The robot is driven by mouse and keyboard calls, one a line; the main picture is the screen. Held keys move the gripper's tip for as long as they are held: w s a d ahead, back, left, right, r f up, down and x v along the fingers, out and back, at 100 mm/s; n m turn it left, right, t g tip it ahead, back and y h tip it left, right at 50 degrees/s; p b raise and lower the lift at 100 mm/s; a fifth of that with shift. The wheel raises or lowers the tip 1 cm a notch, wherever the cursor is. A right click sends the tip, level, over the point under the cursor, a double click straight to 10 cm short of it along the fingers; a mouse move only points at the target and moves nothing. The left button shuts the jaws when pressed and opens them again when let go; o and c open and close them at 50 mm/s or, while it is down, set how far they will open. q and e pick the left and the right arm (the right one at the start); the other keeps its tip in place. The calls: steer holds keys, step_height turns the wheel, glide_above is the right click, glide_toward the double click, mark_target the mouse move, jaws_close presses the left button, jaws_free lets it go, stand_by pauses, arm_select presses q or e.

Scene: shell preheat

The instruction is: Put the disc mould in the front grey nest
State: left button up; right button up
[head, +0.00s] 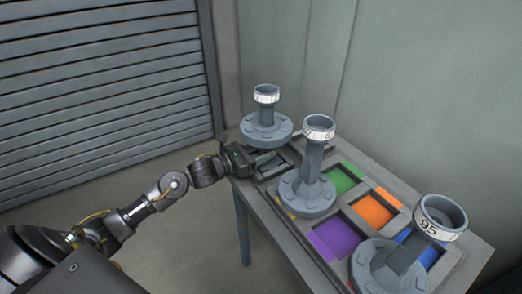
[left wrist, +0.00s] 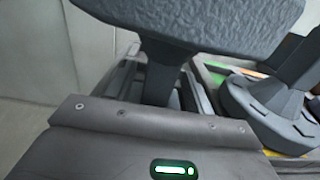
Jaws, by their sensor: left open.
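Three grey moulds with flanged discs, posts and white-banded cups stand at the table. The far-left mould (head: 266,127) has its round disc raised above a grey nest (head: 283,158). My left gripper (head: 260,161) is open, just under that disc. In the left wrist view the disc (left wrist: 205,22) fills the top, and a dark stem (left wrist: 158,85) goes down below it, in front of the gripper. Whether the jaws touch the stem is hidden. The middle mould (head: 307,196) stands upright to the right. The near-right mould (head: 388,270) has a band marked 95. My right gripper is not in view.
The narrow table has coloured nests: green (head: 343,179), orange (head: 374,210), purple (head: 334,238) and blue (head: 418,248). Yellow shows beside the middle mould's base. A wall (head: 430,90) stands behind the table, and a slatted shutter (head: 100,75) is at left. Floor left of the table is clear.

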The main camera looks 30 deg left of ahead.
arm_select(q)
steer(key=shift+r, duration=0.15)
steer(key=v, duration=1.2)
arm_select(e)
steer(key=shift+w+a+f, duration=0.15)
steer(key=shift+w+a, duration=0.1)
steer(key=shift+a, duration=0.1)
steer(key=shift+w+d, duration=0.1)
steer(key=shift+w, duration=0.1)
